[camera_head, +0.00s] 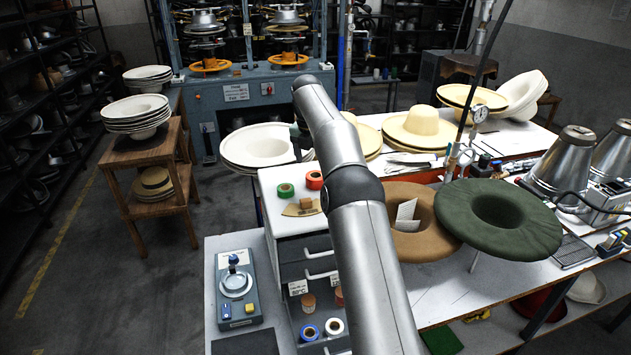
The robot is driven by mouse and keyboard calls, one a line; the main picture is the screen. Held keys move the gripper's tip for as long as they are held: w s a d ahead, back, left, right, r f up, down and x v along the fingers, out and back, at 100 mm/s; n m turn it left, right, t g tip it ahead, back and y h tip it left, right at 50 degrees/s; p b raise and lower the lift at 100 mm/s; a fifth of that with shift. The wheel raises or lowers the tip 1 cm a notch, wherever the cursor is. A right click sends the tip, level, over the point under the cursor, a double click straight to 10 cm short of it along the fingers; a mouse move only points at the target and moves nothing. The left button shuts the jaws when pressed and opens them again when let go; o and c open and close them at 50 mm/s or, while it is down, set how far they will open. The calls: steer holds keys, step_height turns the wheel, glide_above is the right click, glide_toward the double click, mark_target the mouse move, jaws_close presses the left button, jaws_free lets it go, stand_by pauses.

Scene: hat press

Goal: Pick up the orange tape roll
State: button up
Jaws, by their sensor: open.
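The orange tape roll (314,176) is a red-orange ring on the white top of a small drawer cabinet (284,220), left of my arm. A green tape roll (286,189) lies just left of it, apart from it. My arm rises from the bottom of the picture and bends over behind the cabinet. A dark part of my wrist shows beyond the far edge of the cabinet, beside the arm. My gripper's fingers are hidden behind the arm, so I cannot see them. Nothing visible touches the orange roll.
A tan curved piece with a small brown block (305,203) lies in front of the rolls. A stack of white hat brims (262,146) stands behind the cabinet. A blue device (236,289) sits at lower left.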

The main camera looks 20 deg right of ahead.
mark_target(315, 175)
steer(key=f, duration=0.6)
steer(key=shift+w+d, duration=0.3)
steer(key=shift+w, duration=0.05)
steer(key=c, duration=1.1)
